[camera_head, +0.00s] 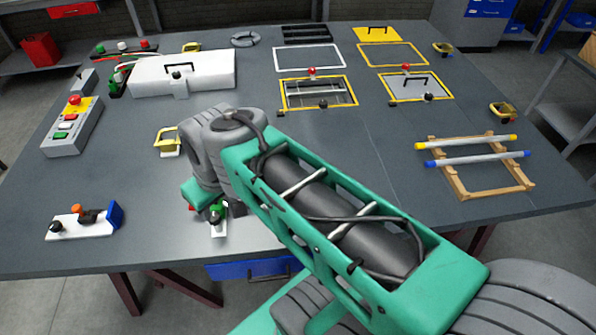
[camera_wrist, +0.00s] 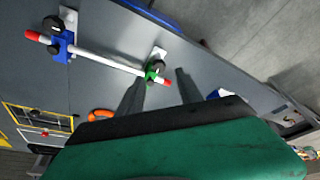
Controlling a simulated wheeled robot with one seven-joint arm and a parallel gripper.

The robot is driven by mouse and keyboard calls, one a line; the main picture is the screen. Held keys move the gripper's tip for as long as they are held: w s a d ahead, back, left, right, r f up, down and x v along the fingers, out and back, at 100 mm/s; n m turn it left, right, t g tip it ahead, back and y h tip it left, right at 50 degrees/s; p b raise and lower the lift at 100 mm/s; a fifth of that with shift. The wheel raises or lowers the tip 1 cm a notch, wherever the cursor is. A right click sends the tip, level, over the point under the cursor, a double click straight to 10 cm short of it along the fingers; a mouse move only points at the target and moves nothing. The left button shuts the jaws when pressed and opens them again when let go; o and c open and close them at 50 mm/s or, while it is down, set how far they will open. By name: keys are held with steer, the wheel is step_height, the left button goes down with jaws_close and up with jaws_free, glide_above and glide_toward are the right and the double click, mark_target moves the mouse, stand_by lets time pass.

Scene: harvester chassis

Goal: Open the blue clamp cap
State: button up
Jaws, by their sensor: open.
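In the wrist view, a blue clamp (camera_wrist: 61,44) with a round dark knob (camera_wrist: 52,23) holds a white rod (camera_wrist: 110,62) with red ends. The rod runs from the blue clamp to a green clamp (camera_wrist: 154,69) with its own dark knob. I cannot tell how the blue cap sits. My gripper (camera_wrist: 161,76) is open and empty, its two dark fingers apart. The left finger appears close to the green clamp; the blue clamp is farther to the left. In the head view my arm hides the blue clamp and my fingers; the green clamp (camera_head: 217,212) shows partly.
A white fixture (camera_head: 80,224) with a blue end stands at the table's front left. A button box (camera_head: 73,126) and white case (camera_head: 182,73) lie behind. A wooden rack (camera_head: 470,186) with two rods is on the right. An orange ring-like object (camera_wrist: 101,114) lies near my gripper.

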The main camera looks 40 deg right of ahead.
steer(key=w+d+f+n+g+y, duration=0.1)
steer(key=w+d+n+g+y, duration=0.1)
steer(key=d+n, duration=0.55)
steer(key=w+d+f+n+g+y, duration=0.15)
steer(key=d+n, duration=0.25)
steer(key=d, duration=0.6)
steer(key=s+d+f+n+b, duration=0.1)
steer(key=s+d+n, duration=0.2)
steer(key=d, duration=0.2)
steer(key=s+d+f+n, duration=0.1)
steer(key=s+d+n, duration=0.15)
steer(key=d, duration=0.25)
steer(key=shift+y, duration=0.35)
steer(key=b+x, duration=0.4)
steer(key=x, duration=0.2)
steer(key=shift+s+a+f+b, duration=0.1)
steer(key=shift+a+f+b, duration=0.15)
steer(key=shift+b, duration=0.15)
steer(key=shift+a+f, duration=0.2)
steer(key=shift+f, duration=0.1)
steer(key=shift+c, duration=0.5)
jaws_close()
